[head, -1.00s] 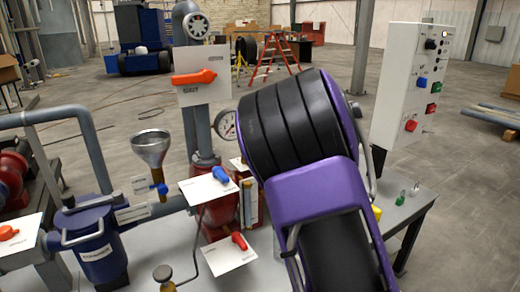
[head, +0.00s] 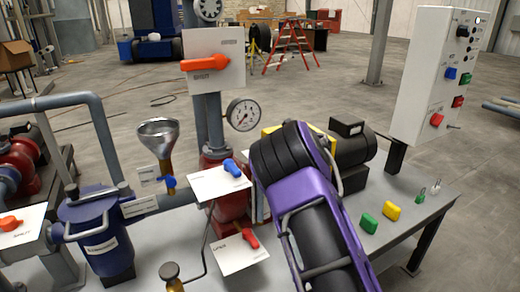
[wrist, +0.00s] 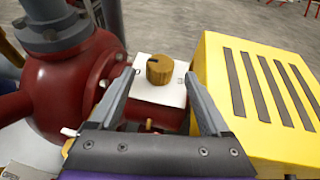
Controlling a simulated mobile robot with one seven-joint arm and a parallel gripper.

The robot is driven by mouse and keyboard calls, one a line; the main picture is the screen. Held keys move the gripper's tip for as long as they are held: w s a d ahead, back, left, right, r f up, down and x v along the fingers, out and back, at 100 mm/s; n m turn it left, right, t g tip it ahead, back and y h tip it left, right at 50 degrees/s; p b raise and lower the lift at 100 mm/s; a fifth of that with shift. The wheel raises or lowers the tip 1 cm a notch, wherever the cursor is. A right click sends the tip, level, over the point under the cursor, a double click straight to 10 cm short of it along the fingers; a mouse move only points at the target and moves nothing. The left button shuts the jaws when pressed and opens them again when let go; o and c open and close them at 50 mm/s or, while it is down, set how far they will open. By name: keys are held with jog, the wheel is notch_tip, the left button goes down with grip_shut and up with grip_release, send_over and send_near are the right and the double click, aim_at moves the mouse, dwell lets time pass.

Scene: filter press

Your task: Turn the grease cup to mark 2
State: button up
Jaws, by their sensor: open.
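The grease cup, seen as a round brass knob (wrist: 160,69) with a dark pointer mark on top, sits on a white plate (wrist: 160,92) in the wrist view. Small marks on the plate are too small to read. My gripper (wrist: 158,86) is open, with one finger to each side of the knob in the picture. No contact shows, and the knob looks a little beyond the fingertips. In the head view my purple arm hides the gripper and the knob.
A red pump body (wrist: 75,85) is close on the left and a slotted yellow guard (wrist: 265,95) close on the right in the wrist view. In the head view a blue lever (head: 232,168), a red lever (head: 250,238), a pressure gauge (head: 242,115) and a control panel (head: 432,75) surround the arm.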

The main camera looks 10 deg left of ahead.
jog(key=x, duration=0.6)
jog(key=shift+d, duration=0.1)
grip_shut()
dwell(0.3)
